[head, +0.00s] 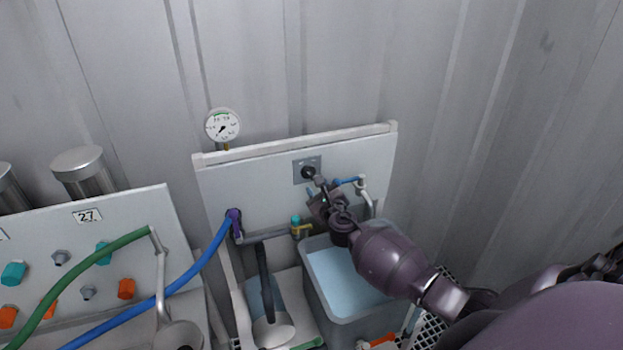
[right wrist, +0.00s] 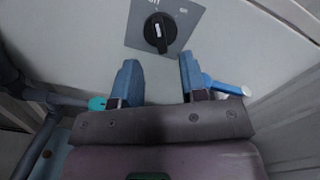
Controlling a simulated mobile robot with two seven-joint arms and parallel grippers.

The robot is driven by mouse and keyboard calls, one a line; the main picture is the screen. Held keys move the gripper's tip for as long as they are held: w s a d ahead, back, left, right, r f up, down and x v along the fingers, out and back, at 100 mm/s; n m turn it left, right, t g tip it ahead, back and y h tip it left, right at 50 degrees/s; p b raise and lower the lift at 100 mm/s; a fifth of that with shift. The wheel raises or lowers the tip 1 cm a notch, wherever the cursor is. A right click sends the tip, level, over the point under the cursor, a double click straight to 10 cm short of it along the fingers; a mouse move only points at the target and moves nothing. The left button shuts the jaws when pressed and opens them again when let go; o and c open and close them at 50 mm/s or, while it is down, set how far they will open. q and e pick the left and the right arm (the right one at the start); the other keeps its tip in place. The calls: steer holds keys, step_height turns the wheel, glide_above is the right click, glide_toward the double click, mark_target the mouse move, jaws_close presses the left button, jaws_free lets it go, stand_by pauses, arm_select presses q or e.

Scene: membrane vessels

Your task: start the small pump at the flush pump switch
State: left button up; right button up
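The flush pump switch (head: 308,172) is a black rotary knob on a grey square plate, set in the upper part of the pale panel. In the right wrist view, the knob (right wrist: 160,33) has a white mark pointing roughly up. A label at the plate's top left is partly cut off, and one at the right appears to read "on". My right gripper (head: 318,185) is close in front of the switch. In the right wrist view, its blue fingers (right wrist: 158,72) are apart and empty, with the knob beyond the gap between their tips. My left gripper is not in view. I cannot identify the small pump.
A grey tank of bluish liquid (head: 330,270) stands below the panel. A blue-handled valve (head: 347,181) is right of the switch. A pressure gauge (head: 222,125) is above the panel's left end.

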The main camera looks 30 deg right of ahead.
mark_target(310, 176)
steer(key=shift+b+x, duration=0.65)
steer(key=shift+x, duration=2.35)
steer(key=shift+c, duration=0.3)
jaws_close()
